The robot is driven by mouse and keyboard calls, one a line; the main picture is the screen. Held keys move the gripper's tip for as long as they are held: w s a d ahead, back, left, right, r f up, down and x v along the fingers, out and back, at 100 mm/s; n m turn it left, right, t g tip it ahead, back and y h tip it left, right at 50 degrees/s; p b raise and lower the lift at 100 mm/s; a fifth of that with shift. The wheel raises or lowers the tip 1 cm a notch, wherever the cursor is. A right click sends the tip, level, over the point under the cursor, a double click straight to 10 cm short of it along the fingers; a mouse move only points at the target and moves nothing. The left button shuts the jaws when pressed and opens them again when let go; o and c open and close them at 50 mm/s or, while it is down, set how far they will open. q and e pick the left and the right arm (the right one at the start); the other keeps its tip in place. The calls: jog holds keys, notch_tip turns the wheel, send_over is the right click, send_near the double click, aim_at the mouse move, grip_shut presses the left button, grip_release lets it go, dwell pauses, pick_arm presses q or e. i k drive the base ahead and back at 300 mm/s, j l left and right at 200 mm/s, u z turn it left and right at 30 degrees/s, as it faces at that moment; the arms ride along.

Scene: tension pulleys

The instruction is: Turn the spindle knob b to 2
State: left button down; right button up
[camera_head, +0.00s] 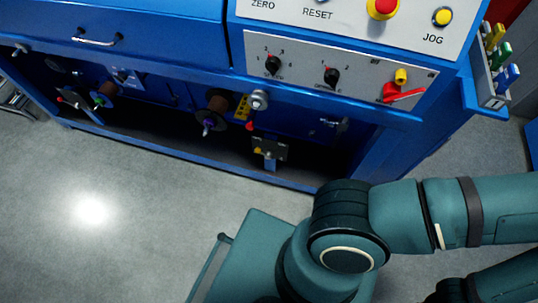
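Two black rotary knobs sit on the grey lower control panel (300,88) of the blue machine. The left knob (272,65) and the right knob (331,77) each have small numbers around them and a label below. The labels are too small to read surely, so I cannot tell which one is spindle knob b. The exact pointer settings are also too small to tell. Neither of my grippers is in view. My teal arm links fill the lower right, well below and apart from the panel.
Above are a red emergency button (382,8) and a yellow JOG button (442,16). Pulleys and spools, including a brown spool (214,107), sit in the recess below. Grey floor lies open at left.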

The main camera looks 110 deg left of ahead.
aim_at(332, 76)
jog(key=u, duration=4.25)
jog(key=k+u, duration=0.1)
jog(key=u, duration=0.65)
jog(key=k+u, duration=0.15)
jog(key=u, duration=0.25)
jog(key=k+l, duration=0.1)
jog(key=i+l+u, duration=0.1)
jog(key=l, duration=0.35)
